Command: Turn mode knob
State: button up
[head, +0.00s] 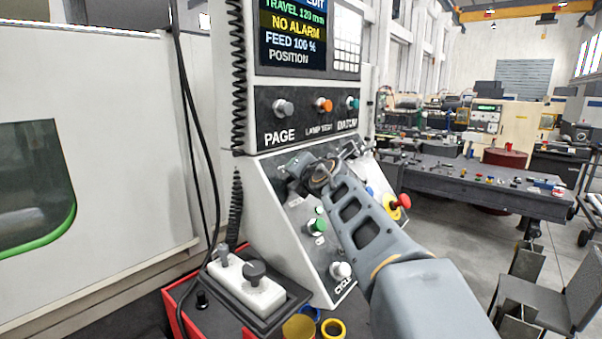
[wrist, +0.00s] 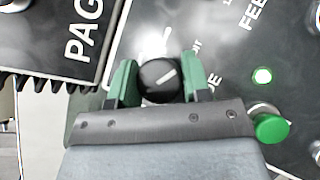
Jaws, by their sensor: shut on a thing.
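The mode knob (wrist: 161,80) is a round black knob with a white pointer line, on the dark sloped panel (head: 299,213). In the wrist view it sits between the two green fingertips of my gripper (wrist: 160,82), which is shut on it. Its white line slants up to the right. The lettering beside it is partly hidden by the fingers. In the head view my gripper (head: 308,170) reaches the upper part of the sloped panel, and the gripper and arm hide most of the knob.
A green button (head: 317,226) and a white button (head: 341,270) sit lower on the panel. A red emergency button (head: 403,201) is right of my arm. The PAGE knob (head: 283,108) is above. A white pendant (head: 246,287) stands at lower left.

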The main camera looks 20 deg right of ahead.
jog(key=shift+r, duration=0.1)
jog(key=o, duration=0.9)
jog(key=s+a+r+b, duration=0.1)
jog(key=s+r, duration=0.1)
jog(key=s, duration=1.1)
jog(key=shift+s+a+r+b, duration=0.15)
jog(key=shift+s+r+b, duration=0.05)
jog(key=shift+s+b, duration=0.1)
